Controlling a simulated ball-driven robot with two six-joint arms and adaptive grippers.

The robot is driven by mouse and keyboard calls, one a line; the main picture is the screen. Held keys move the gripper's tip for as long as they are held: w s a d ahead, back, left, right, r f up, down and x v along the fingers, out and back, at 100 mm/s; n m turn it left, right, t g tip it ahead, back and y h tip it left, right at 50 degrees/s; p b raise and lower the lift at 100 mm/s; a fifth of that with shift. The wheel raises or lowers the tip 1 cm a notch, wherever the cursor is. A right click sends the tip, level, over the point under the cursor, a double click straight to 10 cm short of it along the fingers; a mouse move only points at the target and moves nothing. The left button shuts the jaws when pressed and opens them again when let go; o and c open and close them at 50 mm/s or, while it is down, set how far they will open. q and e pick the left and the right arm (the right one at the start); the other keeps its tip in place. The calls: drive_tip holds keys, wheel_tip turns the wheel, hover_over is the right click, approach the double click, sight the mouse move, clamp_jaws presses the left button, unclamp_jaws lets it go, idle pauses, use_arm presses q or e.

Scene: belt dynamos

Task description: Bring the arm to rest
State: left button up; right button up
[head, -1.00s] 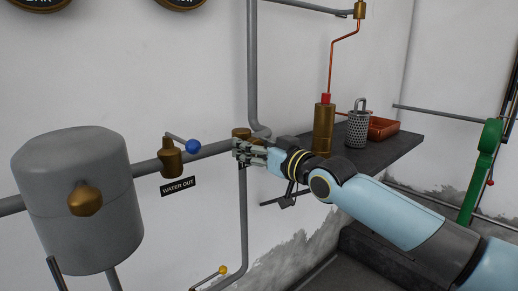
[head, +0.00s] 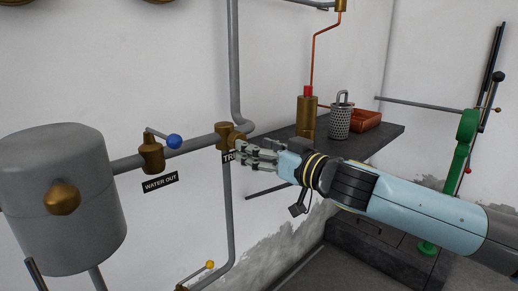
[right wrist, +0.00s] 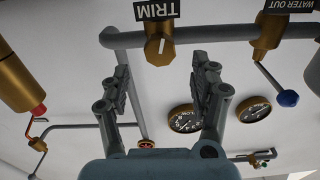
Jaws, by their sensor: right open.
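My right arm reaches in from the right in the head view. Its gripper (head: 246,156) is open and empty, just right of and below the brass trim valve (head: 229,135) on the grey pipe. The black TRIM label (head: 228,156) is partly hidden behind the fingers. In the right wrist view, the open fingers (right wrist: 164,78) have a gap between them, with the trim valve's knob (right wrist: 159,48) beyond it, apart from them. My left gripper is not in view.
A dark shelf (head: 378,143) holds a brass cylinder (head: 306,119), a perforated basket (head: 340,122) and an orange tray (head: 368,121). Left are a blue-knobbed water-out valve (head: 152,156) and a grey tank (head: 60,190).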

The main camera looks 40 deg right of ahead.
idle(0.5)
drive_tip(key=s+d+f+m+g+h, duration=0.1)
drive_tip(key=s+d+f+m+g, duration=0.15)
drive_tip(key=f, duration=0.85)
drive_tip(key=s+d+f+m+g+h, duration=0.1)
drive_tip(key=s+f+m+g+h, duration=0.15)
drive_tip(key=f, duration=0.85)
drive_tip(key=s+f+g, duration=0.2)
drive_tip(key=s+f, duration=0.4)
drive_tip(key=f, duration=0.3)
drive_tip(key=s+f+g, duration=0.2)
drive_tip(key=s+f, duration=0.4)
drive_tip(key=f, duration=0.2)
drive_tip(key=s+a+f+n+g, duration=0.1)
drive_tip(key=s+a+f+g, duration=0.1)
drive_tip(key=s+f, duration=0.4)
drive_tip(key=s+a+f+n+g+y, duration=0.1)
drive_tip(key=s+f, duration=0.5)
drive_tip(key=s, duration=1)
drive_tip(key=s+a+f+n+g, duration=0.3)
drive_tip(key=s+a+f+g, duration=0.2)
drive_tip(key=s, duration=0.5)
drive_tip(key=shift+s+a+f, duration=0.4)
drive_tip(key=shift+a+f, duration=0.1)
drive_tip(key=shift+a, duration=0.1)
drive_tip(key=shift+y, duration=0.25)
